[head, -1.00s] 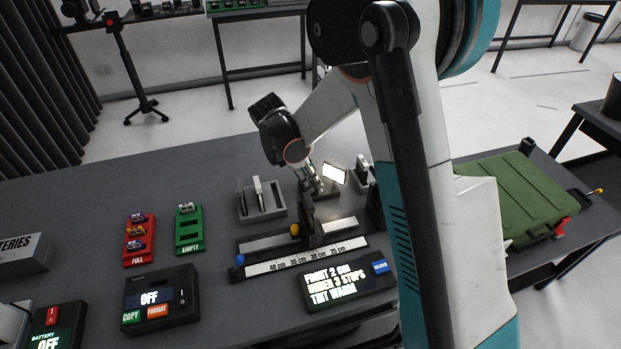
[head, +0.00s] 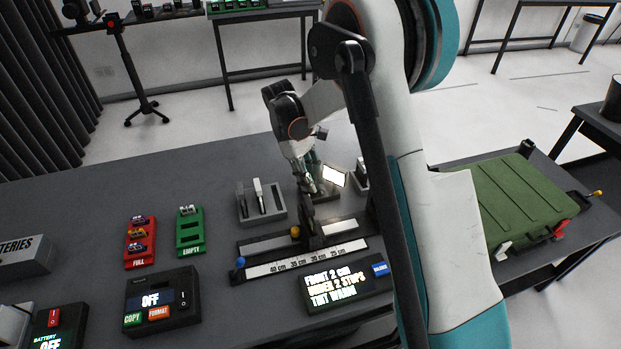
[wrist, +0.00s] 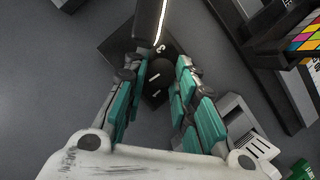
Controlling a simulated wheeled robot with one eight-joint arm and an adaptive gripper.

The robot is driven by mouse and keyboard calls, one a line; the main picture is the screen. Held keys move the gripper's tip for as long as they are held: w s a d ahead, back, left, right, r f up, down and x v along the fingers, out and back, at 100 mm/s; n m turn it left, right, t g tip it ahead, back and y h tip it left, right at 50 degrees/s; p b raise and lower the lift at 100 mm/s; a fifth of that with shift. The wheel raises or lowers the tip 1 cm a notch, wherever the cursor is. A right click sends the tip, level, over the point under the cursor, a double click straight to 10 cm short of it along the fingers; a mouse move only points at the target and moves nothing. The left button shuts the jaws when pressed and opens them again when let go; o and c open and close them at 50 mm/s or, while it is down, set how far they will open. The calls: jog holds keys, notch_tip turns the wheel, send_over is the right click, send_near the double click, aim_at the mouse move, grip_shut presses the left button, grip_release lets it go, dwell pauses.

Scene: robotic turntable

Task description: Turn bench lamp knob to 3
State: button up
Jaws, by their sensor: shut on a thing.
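The bench lamp shows in the head view as a small glowing panel (head: 334,177) at the table's far side. In the wrist view its dark post (wrist: 148,22) with a bright strip rises from a black square base. The round black knob (wrist: 155,76) with white marks sits on that base. My gripper (wrist: 158,70) reaches down with its teal-padded fingers on either side of the knob, shut on it. In the head view my gripper (head: 312,185) is beside the lamp panel; the knob is hidden there and its numbers are unreadable.
A display (head: 345,287) reads "FRONT 2 cm, UNDER 2 STOPS, TINT WARM". A ruled rail (head: 305,258) with sliders lies in front of the lamp. A grey slotted holder (head: 262,205) stands to the left. A green case (head: 515,200) lies at right.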

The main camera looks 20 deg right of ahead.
jog(key=shift+m, duration=0.7)
jog(key=shift+y, duration=0.3)
jog(key=o, duration=1.1)
jog(key=shift+c, duration=0.2)
jog(key=v, duration=1.2)
jog(key=shift+w, duration=0.2)
jog(key=shift+d+f, duration=0.1)
